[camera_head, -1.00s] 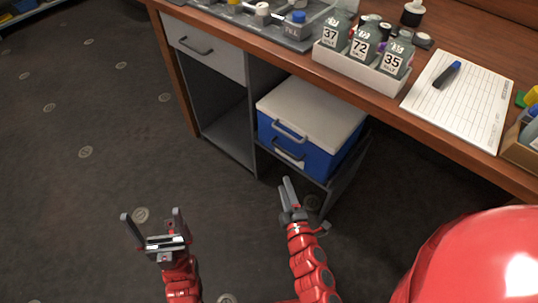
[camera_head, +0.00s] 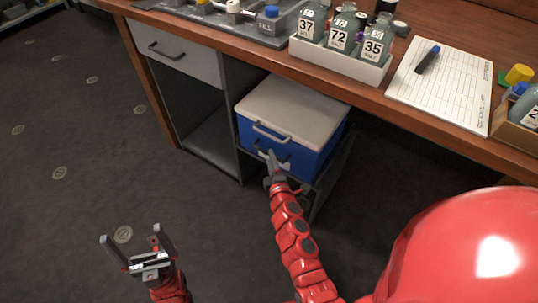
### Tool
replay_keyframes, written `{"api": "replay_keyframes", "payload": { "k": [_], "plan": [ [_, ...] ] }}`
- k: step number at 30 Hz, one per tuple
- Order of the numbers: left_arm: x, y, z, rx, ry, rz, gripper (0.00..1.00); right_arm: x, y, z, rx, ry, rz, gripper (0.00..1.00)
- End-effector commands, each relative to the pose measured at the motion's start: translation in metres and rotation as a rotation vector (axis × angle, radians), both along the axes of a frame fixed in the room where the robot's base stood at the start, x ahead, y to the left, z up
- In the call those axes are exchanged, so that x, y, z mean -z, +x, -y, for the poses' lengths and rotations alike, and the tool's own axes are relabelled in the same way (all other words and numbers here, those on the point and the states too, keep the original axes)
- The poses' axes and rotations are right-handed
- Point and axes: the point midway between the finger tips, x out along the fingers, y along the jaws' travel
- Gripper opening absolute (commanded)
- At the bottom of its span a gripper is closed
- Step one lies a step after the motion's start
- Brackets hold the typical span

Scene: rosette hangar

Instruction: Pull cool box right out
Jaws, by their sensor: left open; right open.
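The cool box (camera_head: 294,106), blue with a white lid, sits on the lower shelf (camera_head: 328,172) of the desk's right bay. It has a grey handle (camera_head: 270,133) at the lid and a second handle lower on its blue front. My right gripper (camera_head: 272,157) is in front of the lower handle and partly hides it. I cannot tell whether it touches the handle. The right gripper is open. My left gripper (camera_head: 135,247) is open and empty, low over the floor at the left, well apart from the box.
The wooden desk top (camera_head: 400,107) overhangs the box. It carries a white rack (camera_head: 340,63) of labelled bottles, a lined sheet (camera_head: 440,88) with a marker, and a grey tray (camera_head: 230,22). A drawer (camera_head: 178,52) and empty compartment are left of the box. The floor in front is clear.

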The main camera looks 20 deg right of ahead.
Motion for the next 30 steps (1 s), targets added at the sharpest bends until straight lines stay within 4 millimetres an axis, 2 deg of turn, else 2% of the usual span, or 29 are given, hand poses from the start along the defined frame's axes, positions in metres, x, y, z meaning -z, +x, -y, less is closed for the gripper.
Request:
{"api": "replay_keyframes", "payload": {
  "k": [3, 6, 17, 18, 20, 25, 30],
  "plan": [
    [0.005, 0.0, 0.0, 0.0, 0.0, 0.0, 1.0, 0.003, 0.018, 0.002, 0.0, 0.001, 0.002, 0.45],
    [0.007, 0.0, 0.0, 0.0, 0.0, 0.0, 1.0, 0.004, 0.027, 0.003, -0.001, 0.002, 0.001, 0.45],
    [0.007, 0.0, 0.0, 0.0, 0.0, 0.0, 1.0, 0.006, 0.033, 0.003, -0.001, 0.001, -0.002, 0.45],
    [0.007, 0.0, 0.0, 0.0, 0.0, 0.0, 1.0, 0.006, 0.032, 0.003, -0.001, 0.001, -0.002, 0.43],
    [0.007, 0.0, 0.0, 0.0, 0.0, 0.0, 1.0, 0.005, 0.033, 0.003, -0.001, 0.001, -0.001, 0.32],
    [0.007, 0.0, 0.0, 0.0, 0.0, 0.0, 1.0, 0.005, 0.033, 0.003, -0.001, 0.001, -0.001, 0.02],
    [0.007, 0.0, 0.0, 0.0, 0.0, 0.0, 1.0, 0.005, 0.032, 0.003, -0.001, 0.001, -0.001, 0.0]
  ]
}}
